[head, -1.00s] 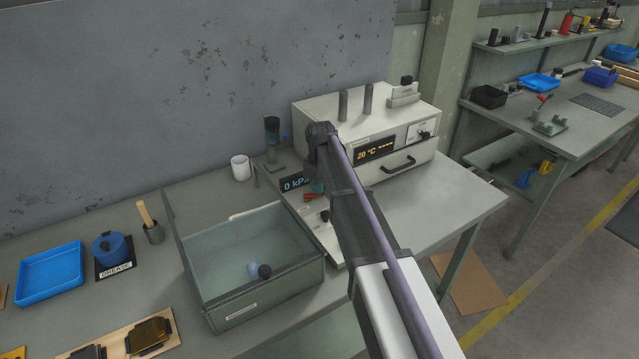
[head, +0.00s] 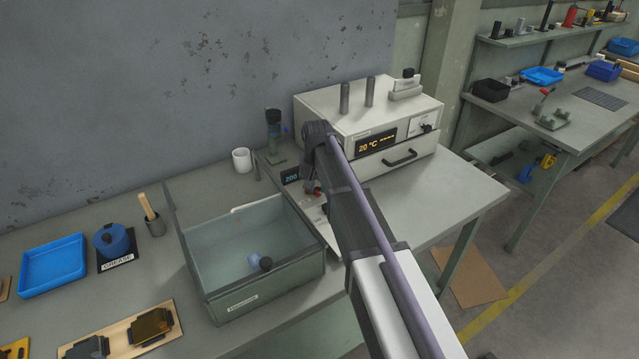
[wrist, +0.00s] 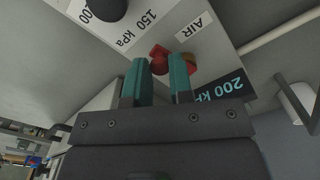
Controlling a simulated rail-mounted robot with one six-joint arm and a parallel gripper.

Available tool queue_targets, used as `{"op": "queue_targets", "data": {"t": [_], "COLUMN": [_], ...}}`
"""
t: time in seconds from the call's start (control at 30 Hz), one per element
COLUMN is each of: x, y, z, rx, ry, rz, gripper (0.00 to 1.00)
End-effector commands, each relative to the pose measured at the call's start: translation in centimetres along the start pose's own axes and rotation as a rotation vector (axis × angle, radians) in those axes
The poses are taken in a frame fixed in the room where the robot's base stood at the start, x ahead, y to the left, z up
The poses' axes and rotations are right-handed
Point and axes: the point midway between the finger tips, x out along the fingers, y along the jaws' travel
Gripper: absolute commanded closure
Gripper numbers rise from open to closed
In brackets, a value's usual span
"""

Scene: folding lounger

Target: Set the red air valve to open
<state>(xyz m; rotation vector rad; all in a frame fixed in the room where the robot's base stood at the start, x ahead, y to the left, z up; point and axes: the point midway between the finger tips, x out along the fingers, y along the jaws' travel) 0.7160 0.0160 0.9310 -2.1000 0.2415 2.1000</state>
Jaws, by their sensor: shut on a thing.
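In the head view the valve (head: 313,187) is a small red spot, largely covered by my arm. The pressure display (head: 291,177) reads 200; in the wrist view the display (wrist: 219,88) reads 200 kPa.
A grey open-topped box (head: 262,300) with a blue and black part inside stands left of the valve panel. A white oven (head: 410,137) reading 20 °C stands to the right. A white mug (head: 241,160) and a dark-capped cylinder (head: 274,130) stand behind.

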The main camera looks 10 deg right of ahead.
Motion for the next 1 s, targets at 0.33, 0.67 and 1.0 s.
{"op": "queue_targets", "data": {"t": [0.33,0.67,1.0], "x": [0.01,0.00,0.00], "y": [-0.59,-0.76,-0.77], "z": [0.50,0.59,0.59], "rx": [0.187,0.236,0.236], "ry": [0.000,0.000,0.000], "rz": [0.000,0.000,0.000], "gripper": [1.00,1.00,0.75]}}
